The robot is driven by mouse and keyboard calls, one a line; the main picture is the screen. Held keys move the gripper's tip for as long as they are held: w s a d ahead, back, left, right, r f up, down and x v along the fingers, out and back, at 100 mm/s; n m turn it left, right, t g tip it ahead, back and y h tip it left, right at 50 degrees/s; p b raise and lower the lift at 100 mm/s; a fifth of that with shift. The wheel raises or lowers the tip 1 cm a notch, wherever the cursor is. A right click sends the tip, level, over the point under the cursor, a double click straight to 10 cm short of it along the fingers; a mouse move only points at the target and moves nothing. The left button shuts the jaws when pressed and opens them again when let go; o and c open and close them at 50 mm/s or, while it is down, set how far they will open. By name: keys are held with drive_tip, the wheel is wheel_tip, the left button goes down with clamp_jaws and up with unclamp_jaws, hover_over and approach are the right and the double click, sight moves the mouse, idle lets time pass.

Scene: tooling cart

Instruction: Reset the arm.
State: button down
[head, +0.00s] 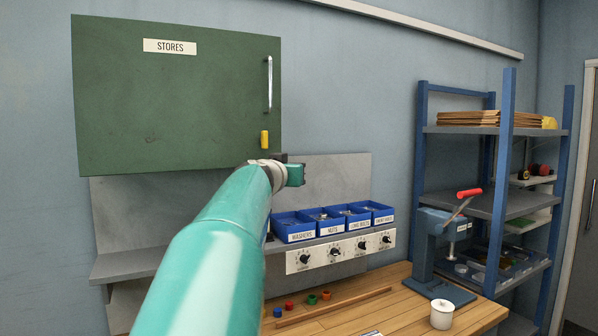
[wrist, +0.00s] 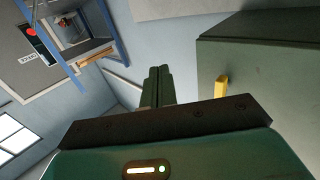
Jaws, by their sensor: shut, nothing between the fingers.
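My teal arm reaches up from the bottom of the head view, and its wrist end (head: 290,173) is in front of the lower right corner of the green stores cabinet (head: 170,100). In the wrist view my gripper (wrist: 160,72) has its two dark fingers together with nothing between them. The fingers point into open air, with the cabinet (wrist: 260,70) to their right. The fingers cannot be made out clearly in the head view.
The shut cabinet has a silver handle (head: 269,84) and a yellow piece (head: 264,140). Blue bins (head: 294,236) stand on a shelf above a knob panel (head: 338,252). The wooden bench (head: 400,310) bears a white pot (head: 442,314) and a red-handled press (head: 428,240). A blue rack (head: 508,150) stands right.

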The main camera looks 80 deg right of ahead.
drive_tip(key=s+a+r, duration=0.1)
drive_tip(key=s+a, duration=0.1)
drive_tip(key=a, duration=0.2)
drive_tip(key=w+a+f+n+t+y, duration=0.15)
drive_tip(key=w+a+n+t, duration=0.4)
drive_tip(key=w, duration=0.75)
drive_tip(key=w+a+f+n+t+y, duration=0.1)
drive_tip(key=w+a+f+n+t, duration=0.2)
drive_tip(key=w+a+t, duration=0.75)
drive_tip(key=w+a+f+n+t+y, duration=0.1)
drive_tip(key=w+a+f+n+y, duration=0.25)
drive_tip(key=w+a, duration=0.4)
drive_tip(key=w+a+f+n+t+y, duration=0.1)
drive_tip(key=w+a+f+n+y, duration=0.1)
drive_tip(key=w+a+f+y, duration=0.4)
drive_tip(key=a+f+n+g+y, duration=0.25)
drive_tip(key=a+f, duration=0.25)
drive_tip(key=a, duration=0.6)
drive_tip(key=a+f+n+g+y, duration=0.1)
drive_tip(key=a+f+n+y, duration=0.3)
drive_tip(key=a, duration=0.6)
drive_tip(key=s+a+f+g, duration=0.2)
drive_tip(key=s+a+f, duration=0.3)
drive_tip(key=f, duration=0.2)
drive_tip(key=s+a+f+g+h, duration=0.1)
drive_tip(key=s+a+f+g, duration=0.2)
drive_tip(key=s+f, duration=0.3)
drive_tip(key=shift+a+f, duration=0.35)
drive_tip(key=shift+a, duration=0.5)
